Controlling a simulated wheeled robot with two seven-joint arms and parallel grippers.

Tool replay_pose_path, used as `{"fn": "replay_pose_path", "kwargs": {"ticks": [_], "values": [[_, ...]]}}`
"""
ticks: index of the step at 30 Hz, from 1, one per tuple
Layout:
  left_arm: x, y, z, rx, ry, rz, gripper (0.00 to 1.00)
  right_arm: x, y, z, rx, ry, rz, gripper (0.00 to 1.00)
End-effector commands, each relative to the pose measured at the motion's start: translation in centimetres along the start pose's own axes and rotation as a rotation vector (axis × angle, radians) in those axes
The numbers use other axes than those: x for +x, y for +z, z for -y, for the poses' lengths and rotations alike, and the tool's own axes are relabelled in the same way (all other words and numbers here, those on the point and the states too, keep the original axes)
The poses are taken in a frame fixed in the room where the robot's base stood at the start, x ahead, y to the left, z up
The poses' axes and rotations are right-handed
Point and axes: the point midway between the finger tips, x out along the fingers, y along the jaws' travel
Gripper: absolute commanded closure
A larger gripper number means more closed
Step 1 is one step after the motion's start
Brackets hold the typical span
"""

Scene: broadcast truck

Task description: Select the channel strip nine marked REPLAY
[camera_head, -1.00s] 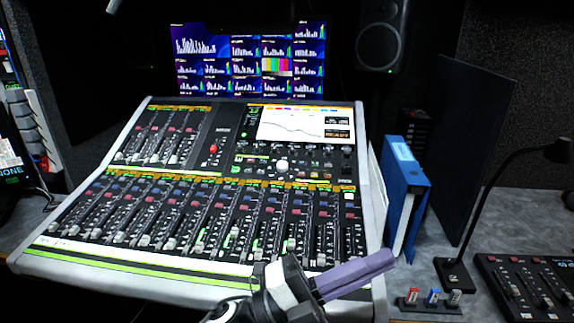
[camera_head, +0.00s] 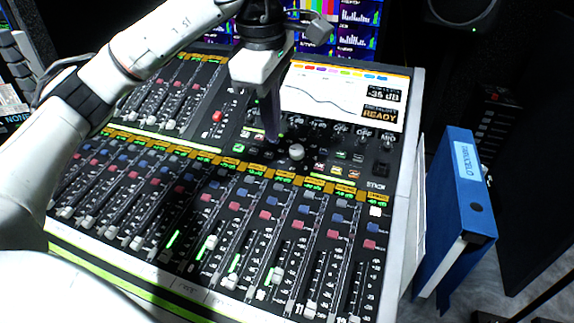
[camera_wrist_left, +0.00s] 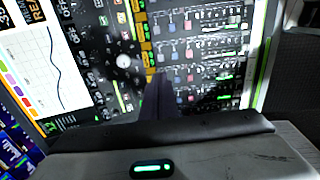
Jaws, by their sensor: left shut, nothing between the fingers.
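The mixing console (camera_head: 140,290) fills the middle of the head view, with rows of faders and red and blue buttons on its channel strips (camera_head: 240,235). The strip labels are too small to read, so I cannot tell which is REPLAY. My left gripper (camera_head: 272,136) is shut and empty. Its purple fingers point down over the console's upper middle, left of a white round knob (camera_head: 296,152) and above the strips' label row. In the left wrist view the shut fingers (camera_wrist_left: 160,82) point at the strips' labelled ends, near the same knob (camera_wrist_left: 123,60). I cannot tell whether they touch.
A graph screen (camera_head: 335,95) sits on the console right of my gripper. A monitor wall (camera_head: 355,45) stands behind. A blue binder (camera_head: 460,215) stands at the console's right. My left arm covers the console's left part.

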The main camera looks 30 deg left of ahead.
Motion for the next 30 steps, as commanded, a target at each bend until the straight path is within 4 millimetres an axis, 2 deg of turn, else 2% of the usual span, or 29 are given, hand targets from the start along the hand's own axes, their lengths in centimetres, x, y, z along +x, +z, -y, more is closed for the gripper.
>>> {"fn": "replay_pose_path", "kwargs": {"ticks": [7,11,15,24,30], "values": [[0.1,0.1,0.0,0.001,-0.001,0.002,1.0,-0.1,0.3,0.1,0.0,-0.001,0.007,0.69],[0.8,0.1,0.1,0.002,-0.003,0.004,1.0,0.1,0.6,0.1,0.0,-0.001,0.009,0.69],[3.0,0.2,0.2,0.002,-0.006,0.004,1.0,0.7,1.1,0.1,-0.003,-0.003,0.011,0.69],[9.2,0.1,0.2,0.001,-0.007,0.002,1.0,0.4,0.2,0.4,-0.005,-0.007,-0.004,0.69],[12.4,0.1,0.2,0.001,-0.005,0.003,1.0,0.3,0.1,0.4,-0.005,-0.007,-0.003,0.69]]}}
